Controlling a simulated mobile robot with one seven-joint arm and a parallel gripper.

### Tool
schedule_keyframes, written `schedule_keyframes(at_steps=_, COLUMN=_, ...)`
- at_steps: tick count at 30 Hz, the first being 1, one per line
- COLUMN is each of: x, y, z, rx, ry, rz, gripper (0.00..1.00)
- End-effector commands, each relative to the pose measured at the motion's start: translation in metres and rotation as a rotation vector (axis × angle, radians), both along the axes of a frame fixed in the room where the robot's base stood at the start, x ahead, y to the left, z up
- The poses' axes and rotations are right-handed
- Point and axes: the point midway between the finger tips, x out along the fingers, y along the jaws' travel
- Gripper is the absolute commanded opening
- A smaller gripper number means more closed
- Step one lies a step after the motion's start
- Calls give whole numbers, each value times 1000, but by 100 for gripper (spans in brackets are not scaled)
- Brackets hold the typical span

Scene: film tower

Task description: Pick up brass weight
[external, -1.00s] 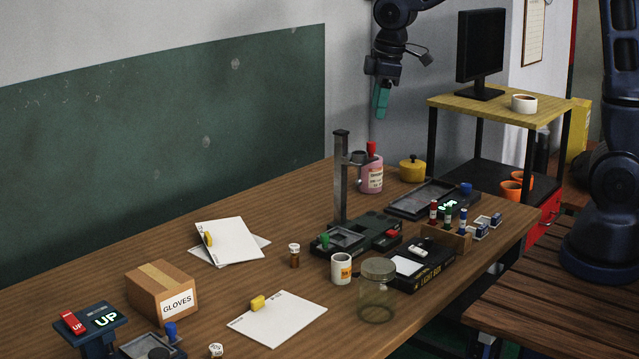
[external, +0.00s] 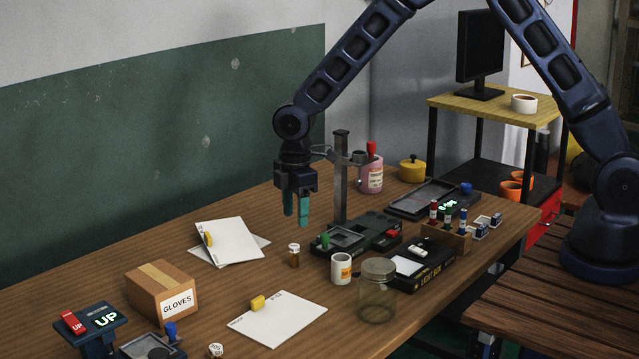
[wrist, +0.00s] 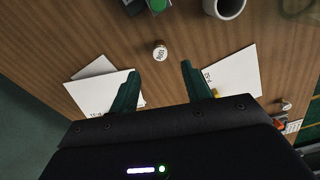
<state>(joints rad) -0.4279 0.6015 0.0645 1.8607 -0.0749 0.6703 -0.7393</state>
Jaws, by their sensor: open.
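My gripper (external: 297,218) is open and empty, pointing down above the middle of the table. In the wrist view its two green fingers (wrist: 160,72) stand apart. A small brown cylinder with a white, lettered top (external: 294,255) stands upright on the table below the fingers. In the wrist view its round top (wrist: 159,50) lies just beyond the gap between the fingertips, not touching them. I cannot tell whether this is the brass weight. A squat yellow piece with a dark knob (external: 412,170) stands farther back, and yellow blocks (external: 258,302) lie on papers.
A metal post (external: 340,180) stands close right of my gripper. A white mug (external: 341,268) and a glass jar (external: 377,292) stand to the right of the brown cylinder. A gloves box (external: 162,291) is at left. The wood is bare around the cylinder.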

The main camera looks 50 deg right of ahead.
Motion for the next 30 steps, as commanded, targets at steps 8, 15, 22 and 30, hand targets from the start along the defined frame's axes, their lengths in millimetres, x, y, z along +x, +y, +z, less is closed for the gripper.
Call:
schedule_keyframes(at_steps=8, x=0, y=2, z=-24, rx=-2, ry=4, rz=7, gripper=48)
schedule_keyframes(at_steps=15, x=1, y=2, z=-55, rx=-2, ry=2, rz=7, gripper=48)
schedule_keyframes(at_steps=22, x=1, y=2, z=-69, rx=-1, ry=3, rz=7, gripper=48)
schedule_keyframes(at_steps=30, x=3, y=2, z=-104, rx=-2, ry=2, rz=6, gripper=48)
